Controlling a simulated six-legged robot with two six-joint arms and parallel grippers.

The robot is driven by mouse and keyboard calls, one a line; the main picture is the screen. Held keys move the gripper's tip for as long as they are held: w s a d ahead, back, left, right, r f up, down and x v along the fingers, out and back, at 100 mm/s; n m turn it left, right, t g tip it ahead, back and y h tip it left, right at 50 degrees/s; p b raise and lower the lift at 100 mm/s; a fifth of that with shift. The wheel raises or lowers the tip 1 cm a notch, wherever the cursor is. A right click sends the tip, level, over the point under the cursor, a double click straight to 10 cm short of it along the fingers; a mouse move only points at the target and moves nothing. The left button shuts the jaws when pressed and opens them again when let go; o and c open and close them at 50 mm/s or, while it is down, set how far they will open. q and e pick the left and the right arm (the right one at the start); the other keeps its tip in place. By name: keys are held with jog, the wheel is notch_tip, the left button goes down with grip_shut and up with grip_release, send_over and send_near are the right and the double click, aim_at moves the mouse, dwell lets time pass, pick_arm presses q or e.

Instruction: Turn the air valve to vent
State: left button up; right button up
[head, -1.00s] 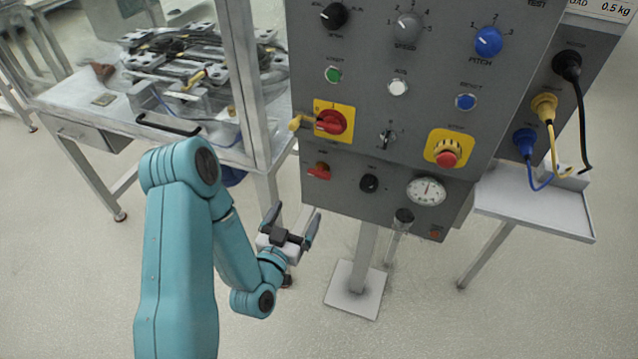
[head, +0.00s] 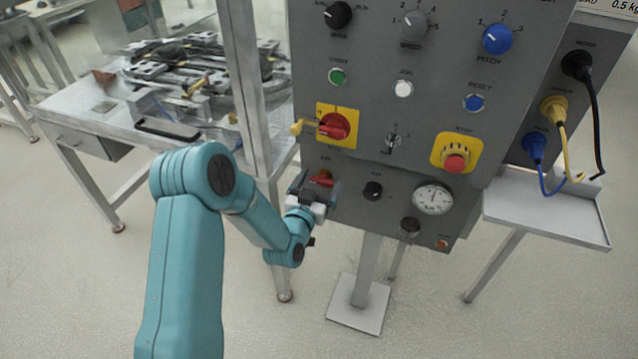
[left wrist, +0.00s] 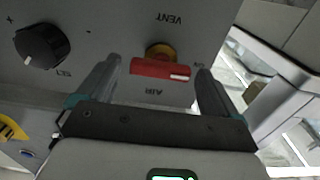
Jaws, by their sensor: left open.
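The air valve is a red lever (left wrist: 160,69) on a brass fitting on the grey control panel. In the left wrist view it lies between the fingers, with the label VENT above it and AIR below it, both upside down. In the head view the red lever (head: 320,181) is partly hidden by my left gripper (head: 316,186). My left gripper is open, and in the left wrist view its two fingers (left wrist: 155,84) stand on either side of the lever, with gaps showing. My right gripper is not in view.
A black knob (head: 373,191) and a round gauge (head: 433,198) sit right of the valve. A metal frame post (head: 243,80) stands at left. A yellow-ringed stop button (head: 455,156) is further right.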

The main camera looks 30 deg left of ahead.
pick_arm(q)
jog(key=c, duration=1.1)
jog(key=shift+o, duration=0.2)
jog(key=shift+f, duration=0.1)
jog(key=shift+f+n+b, duration=0.1)
jog(key=shift+n+b, duration=0.2)
jog(key=shift+b, duration=0.4)
jog(key=shift+s+a+f+n+b, duration=0.1)
jog(key=shift+n+b, duration=4.25)
jog(key=shift+b, duration=1.7)
jog(key=shift+a+f+n+b, duration=0.1)
jog(key=shift+n+b, duration=4.25)
jog(key=shift+b, duration=1.7)
jog(key=shift+r, duration=0.1)
